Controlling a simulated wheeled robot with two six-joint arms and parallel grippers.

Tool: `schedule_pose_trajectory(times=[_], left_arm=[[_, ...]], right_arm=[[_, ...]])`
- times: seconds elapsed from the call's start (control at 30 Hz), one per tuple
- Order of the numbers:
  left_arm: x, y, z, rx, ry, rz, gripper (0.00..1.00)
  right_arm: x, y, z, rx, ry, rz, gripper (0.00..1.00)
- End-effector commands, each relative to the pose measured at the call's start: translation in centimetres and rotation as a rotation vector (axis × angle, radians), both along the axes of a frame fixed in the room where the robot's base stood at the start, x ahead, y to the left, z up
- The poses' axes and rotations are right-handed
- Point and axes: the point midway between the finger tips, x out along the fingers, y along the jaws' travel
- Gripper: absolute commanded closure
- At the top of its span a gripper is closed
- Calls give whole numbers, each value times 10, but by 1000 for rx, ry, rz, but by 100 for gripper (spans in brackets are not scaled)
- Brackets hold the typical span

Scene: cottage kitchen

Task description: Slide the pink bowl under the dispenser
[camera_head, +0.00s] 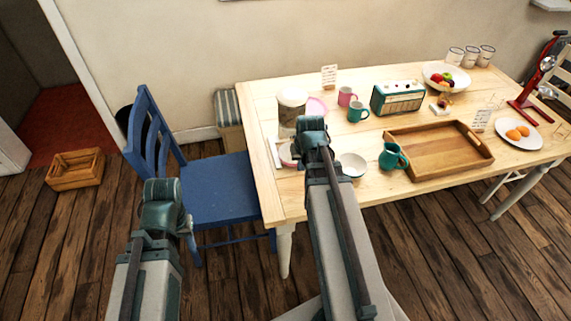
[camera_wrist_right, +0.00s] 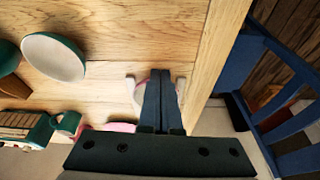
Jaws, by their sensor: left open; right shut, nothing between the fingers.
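The pink bowl (camera_head: 286,156) is near the left end of the table in the head view, mostly hidden by my right arm. A whitish canister-like thing (camera_head: 291,101), which looks like the dispenser, stands just behind it. My right gripper (camera_head: 312,128) is shut and empty over this area. In the right wrist view its fingers (camera_wrist_right: 162,100) cover the middle of a small pale and pink shape; whether they touch it I cannot tell. My left gripper (camera_head: 162,195) is open, low, left of the table, in front of the blue chair.
A white bowl (camera_head: 352,164) and a teal mug (camera_head: 391,157) are right of my right gripper, beside a wooden tray (camera_head: 440,168). The blue chair (camera_head: 215,190) stands at the table's left end.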

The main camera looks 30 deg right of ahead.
Motion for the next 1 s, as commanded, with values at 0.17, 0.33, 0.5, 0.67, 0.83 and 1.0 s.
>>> schedule_pose_trajectory(times=[0.17, 0.33, 0.5, 0.67, 0.83, 1.0], left_arm=[[0, 0, -4, 0, 0, 0, 50], [0, 0, -16, 0, 0, 0, 50], [0, 0, -36, 0, 0, 0, 50], [0, 0, -59, 0, 0, 0, 50], [0, 0, -83, 0, 0, 0, 50], [0, 0, -106, 0, 0, -1, 50]], right_arm=[[2, 0, -4, 0, 0, 1, 100], [5, -1, -16, 0, 0, 1, 100], [11, -3, -36, 0, 0, 1, 100], [17, -5, -59, 0, 0, 1, 100], [24, -7, -83, 0, 0, 1, 100], [30, -9, -106, 0, 0, 1, 100]])
